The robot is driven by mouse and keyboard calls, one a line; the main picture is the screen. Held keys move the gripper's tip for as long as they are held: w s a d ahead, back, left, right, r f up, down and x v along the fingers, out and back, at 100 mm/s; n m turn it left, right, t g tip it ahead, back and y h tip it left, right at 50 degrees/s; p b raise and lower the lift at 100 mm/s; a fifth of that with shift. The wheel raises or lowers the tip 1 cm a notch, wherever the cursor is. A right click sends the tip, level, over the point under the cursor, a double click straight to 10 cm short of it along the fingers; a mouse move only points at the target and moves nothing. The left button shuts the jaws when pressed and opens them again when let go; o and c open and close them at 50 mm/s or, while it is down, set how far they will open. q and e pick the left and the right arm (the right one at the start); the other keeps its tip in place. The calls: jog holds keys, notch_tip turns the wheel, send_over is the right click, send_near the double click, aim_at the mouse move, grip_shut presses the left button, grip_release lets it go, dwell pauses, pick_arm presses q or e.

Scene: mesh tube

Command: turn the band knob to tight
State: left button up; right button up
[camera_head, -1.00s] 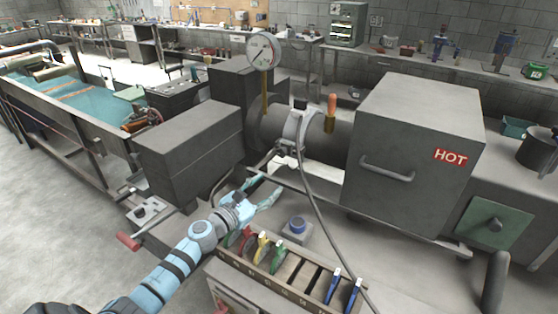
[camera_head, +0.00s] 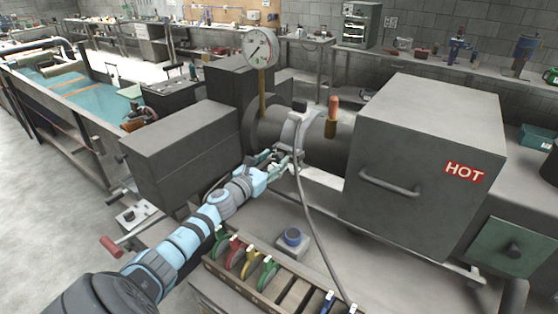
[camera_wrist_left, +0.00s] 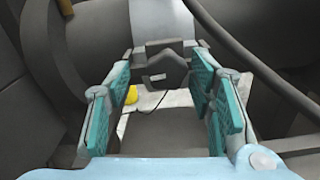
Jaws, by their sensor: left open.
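The light grey band (camera_head: 292,128) is wrapped around the dark tube (camera_head: 325,140), left of the HOT box. It also shows at the top of the left wrist view (camera_wrist_left: 163,20). Below it, a dark notched piece (camera_wrist_left: 166,62) that looks like the band knob or its mount sits between the fingertips in the picture; its setting cannot be read. My left gripper (camera_head: 284,164) is at the underside of the band. Its teal fingers are apart on either side of that piece, and I cannot tell whether they touch it. My right gripper is not in view.
A grey cable (camera_head: 308,200) hangs from the band close to the gripper. A dial gauge (camera_head: 260,48) and an orange-topped post (camera_head: 332,115) stand above the tube. The HOT box (camera_head: 420,150) is to the right.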

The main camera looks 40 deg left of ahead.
pick_arm(q)
jog(key=shift+d+r, duration=0.1)
jog(key=shift+d, duration=0.1)
jog(key=shift+c, duration=1)
jog(key=shift+w+d, duration=0.1)
jog(key=c, duration=0.3)
jog(key=shift+w, duration=0.15)
jog(key=c, duration=0.7)
jog(key=shift+o, duration=0.2)
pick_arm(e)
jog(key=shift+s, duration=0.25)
pick_arm(q)
jog(key=shift+m, duration=0.3)
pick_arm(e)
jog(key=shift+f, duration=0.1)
